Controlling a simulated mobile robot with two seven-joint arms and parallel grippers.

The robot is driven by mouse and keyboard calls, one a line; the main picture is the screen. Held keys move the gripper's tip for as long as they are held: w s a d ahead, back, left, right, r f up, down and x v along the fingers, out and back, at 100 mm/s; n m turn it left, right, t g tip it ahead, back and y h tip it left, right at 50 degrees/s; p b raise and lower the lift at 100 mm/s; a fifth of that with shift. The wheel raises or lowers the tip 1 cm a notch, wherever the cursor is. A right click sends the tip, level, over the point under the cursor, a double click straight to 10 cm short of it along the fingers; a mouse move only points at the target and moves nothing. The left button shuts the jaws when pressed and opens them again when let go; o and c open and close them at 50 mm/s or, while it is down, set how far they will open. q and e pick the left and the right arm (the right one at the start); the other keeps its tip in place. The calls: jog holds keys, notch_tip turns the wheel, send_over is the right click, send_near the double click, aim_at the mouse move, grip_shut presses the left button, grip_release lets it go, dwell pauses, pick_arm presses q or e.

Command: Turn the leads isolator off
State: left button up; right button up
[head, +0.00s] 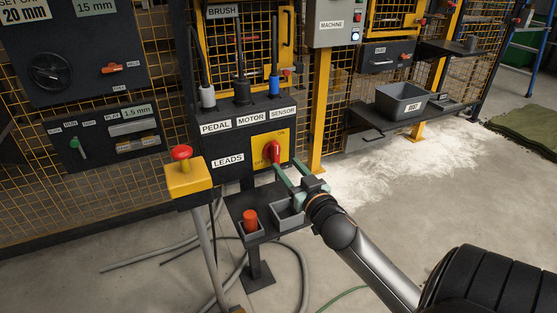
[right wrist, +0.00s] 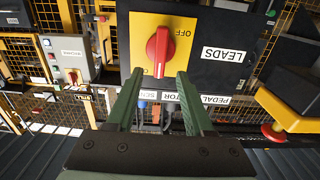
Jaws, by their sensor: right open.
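The leads isolator is a red rotary handle (head: 274,152) on a yellow plate (head: 257,141), beside a LEADS label on a dark box. In the right wrist view, where the lettering is upside down, the red handle (right wrist: 160,48) stands about upright and OFF shows at the plate's upper right. My right gripper (head: 285,166) is open and empty, its green fingers pointing at the plate. In the right wrist view its fingertips (right wrist: 159,77) lie to either side of the handle's lower end; I cannot tell whether they touch it. My left gripper is not in view.
A small tray stand with a red-orange object (head: 250,220) is below the isolator. A yellow box with a red button (head: 181,153) stands on a post to the left. Plugs with leads (head: 241,90) rise above the box. A grey dust bin (head: 402,100) is at right.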

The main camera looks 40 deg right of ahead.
aim_at(277, 154)
jog(key=shift+b+x, duration=0.5)
jog(key=shift+x, duration=2.2)
grip_shut()
